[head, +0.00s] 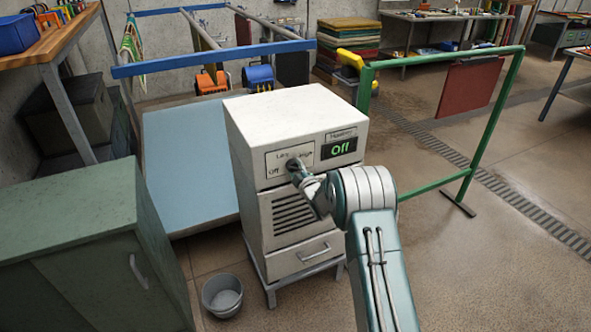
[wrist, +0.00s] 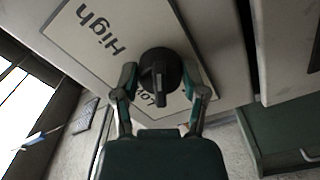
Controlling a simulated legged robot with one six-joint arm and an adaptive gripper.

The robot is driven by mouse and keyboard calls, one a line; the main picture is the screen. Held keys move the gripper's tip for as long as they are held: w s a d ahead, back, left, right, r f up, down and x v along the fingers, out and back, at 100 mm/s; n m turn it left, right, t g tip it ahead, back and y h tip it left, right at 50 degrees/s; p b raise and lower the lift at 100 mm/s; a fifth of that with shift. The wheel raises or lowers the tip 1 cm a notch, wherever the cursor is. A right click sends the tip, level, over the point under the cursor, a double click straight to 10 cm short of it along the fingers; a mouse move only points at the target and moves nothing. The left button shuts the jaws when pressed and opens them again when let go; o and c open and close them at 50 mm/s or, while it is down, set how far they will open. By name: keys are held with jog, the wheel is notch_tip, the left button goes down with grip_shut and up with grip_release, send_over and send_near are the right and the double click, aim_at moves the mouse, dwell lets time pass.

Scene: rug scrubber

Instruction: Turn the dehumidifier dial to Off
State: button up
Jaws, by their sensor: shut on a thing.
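The white dehumidifier (head: 290,107) stands in the middle of the head view. Its dark round dial (head: 292,164) sits on a labelled front plate, with "Off" to its left; the other labels are partly covered. My gripper (head: 298,172) is at the dial. In the wrist view my gripper (wrist: 165,84) has one finger on each side of the black dial (wrist: 160,72), shut on it. The dial's ridge points down the picture, towards my palm. "High" is readable there, "Low" is partly covered, and "Off" is hidden.
A green cabinet (head: 75,240) stands at the left and a grey bucket (head: 222,295) on the floor beside the dehumidifier. A green rack frame (head: 487,120) stands behind at the right. Open floor (head: 500,270) lies at the right.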

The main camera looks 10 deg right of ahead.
jog(key=shift+a, duration=0.15)
jog(key=o, duration=1.2)
jog(key=shift+a, duration=0.1)
jog(key=shift+c, duration=0.2)
jog(key=shift+s, duration=0.15)
jog(key=v, duration=1.1)
jog(key=shift+s, duration=0.3)
jog(key=shift+f, duration=0.1)
